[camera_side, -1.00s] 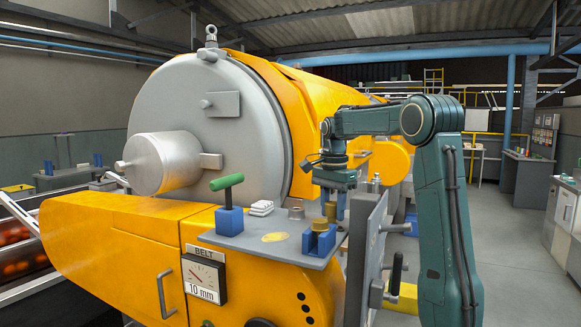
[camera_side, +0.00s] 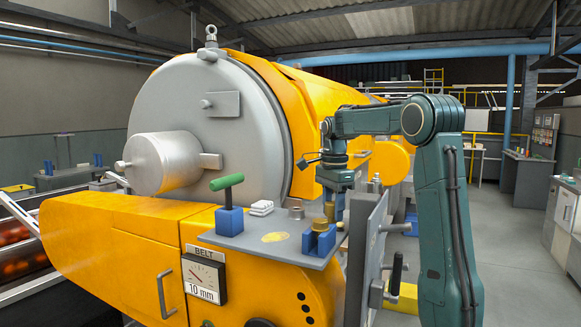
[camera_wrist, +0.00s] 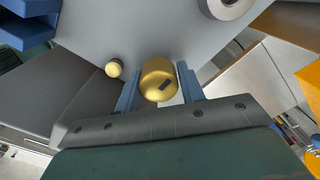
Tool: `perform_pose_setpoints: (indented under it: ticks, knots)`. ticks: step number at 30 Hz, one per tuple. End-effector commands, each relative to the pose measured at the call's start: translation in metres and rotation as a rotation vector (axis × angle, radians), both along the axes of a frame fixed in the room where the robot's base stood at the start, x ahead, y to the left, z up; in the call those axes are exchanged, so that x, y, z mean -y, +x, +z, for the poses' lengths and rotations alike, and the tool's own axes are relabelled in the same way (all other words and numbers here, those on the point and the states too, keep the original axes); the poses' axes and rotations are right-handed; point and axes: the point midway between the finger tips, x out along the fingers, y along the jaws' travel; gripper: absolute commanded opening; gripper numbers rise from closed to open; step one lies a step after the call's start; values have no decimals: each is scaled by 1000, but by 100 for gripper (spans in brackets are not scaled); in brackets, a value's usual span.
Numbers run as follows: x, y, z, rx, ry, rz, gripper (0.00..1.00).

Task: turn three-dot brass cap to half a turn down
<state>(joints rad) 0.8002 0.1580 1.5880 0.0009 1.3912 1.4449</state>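In the wrist view a brass cap (camera_wrist: 155,71) with one dark bar mark on its top sits between the two blue fingers of my gripper (camera_wrist: 160,77). The fingers lie close against both sides of the cap, and no clear gap shows. In the side view my gripper (camera_side: 336,206) points down over the right part of the grey plate (camera_side: 240,243), beside the brass cap (camera_side: 329,210). No three-dot mark can be made out on the cap. Black dots (camera_side: 305,308) show on the yellow front below the plate.
A blue holder (camera_side: 319,241) with a brass piece stands just in front. A green-handled tool in a blue block (camera_side: 230,221), white pads (camera_side: 261,208) and a grey cylinder (camera_side: 296,209) share the plate. A small brass knob (camera_wrist: 114,68) is left of the cap. A grey panel (camera_side: 364,260) stands right.

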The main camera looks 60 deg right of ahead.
Motion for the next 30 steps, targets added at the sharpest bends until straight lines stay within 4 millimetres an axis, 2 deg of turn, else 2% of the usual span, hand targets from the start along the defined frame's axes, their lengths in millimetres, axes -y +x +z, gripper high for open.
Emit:
perform_pose_setpoints:
  ticks: [1, 3, 17, 23, 30]
  knots:
    - [0, 0, 1, 2, -2, 0, 49]
    - [0, 0, 0, 1, -1, 0, 57]
    - [0, 0, 5, -1, 1, 2, 57]
    - [0, 0, 21, -1, 1, 2, 57]
    - [0, 0, 52, 0, 0, 1, 57]
